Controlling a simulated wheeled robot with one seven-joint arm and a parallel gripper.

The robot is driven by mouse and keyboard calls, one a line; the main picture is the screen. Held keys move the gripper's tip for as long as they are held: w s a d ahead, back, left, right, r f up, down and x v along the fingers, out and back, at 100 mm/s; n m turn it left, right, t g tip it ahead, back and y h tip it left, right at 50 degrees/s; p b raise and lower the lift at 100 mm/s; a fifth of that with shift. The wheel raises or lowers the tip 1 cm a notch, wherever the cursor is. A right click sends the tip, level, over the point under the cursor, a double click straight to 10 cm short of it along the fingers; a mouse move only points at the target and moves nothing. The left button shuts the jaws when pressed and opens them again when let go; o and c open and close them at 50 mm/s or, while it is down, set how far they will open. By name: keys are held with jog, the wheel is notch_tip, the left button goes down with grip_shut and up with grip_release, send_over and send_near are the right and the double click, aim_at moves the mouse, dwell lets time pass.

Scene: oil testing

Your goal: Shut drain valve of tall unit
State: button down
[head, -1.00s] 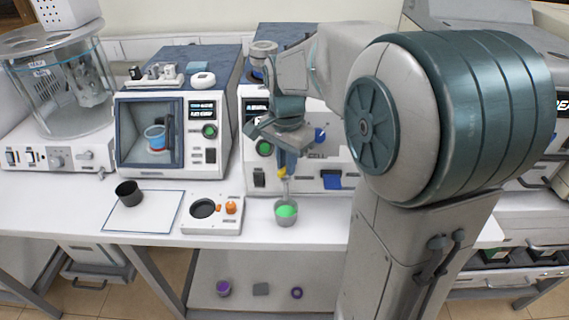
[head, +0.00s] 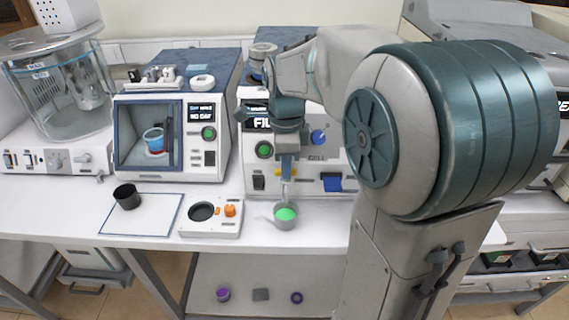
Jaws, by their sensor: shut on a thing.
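The tall unit (head: 333,166) is a white cabinet with a dark top, a green button, a blue knob and a display with large letters. My arm hides part of its front. Its yellow drain valve handle (head: 279,174) is low on the front. My gripper (head: 287,172) points down and is shut on the handle, with yellow showing on both sides of the fingers. A thin pale spout or stream (head: 286,190) shows below it; I cannot tell which. A small grey cup (head: 285,221) with bright green contents (head: 286,213) stands beneath.
A smaller unit (head: 208,172) with a windowed chamber stands left, and a glass bath (head: 65,120) farther left. A white block with a round well (head: 226,227) and a black cup (head: 127,197) on a mat (head: 112,229) sit in front. A blue part (head: 332,184) juts out right.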

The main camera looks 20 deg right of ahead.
jog(key=shift+w+r+m, duration=0.1)
jog(key=shift+m, duration=0.3)
jog(key=c, duration=1.4)
grip_release()
jog(key=shift+a, duration=0.1)
notch_tip(320, 180, up, 14)
jog(key=s+a+f+n+t, duration=0.1)
jog(key=s+f+n+t, duration=0.2)
jog(key=s+f+n, duration=1.2)
jog(key=f+n, duration=0.1)
jog(key=n, duration=0.5)
jog(key=shift+s+n, duration=0.2)
jog(key=shift+n, duration=0.2)
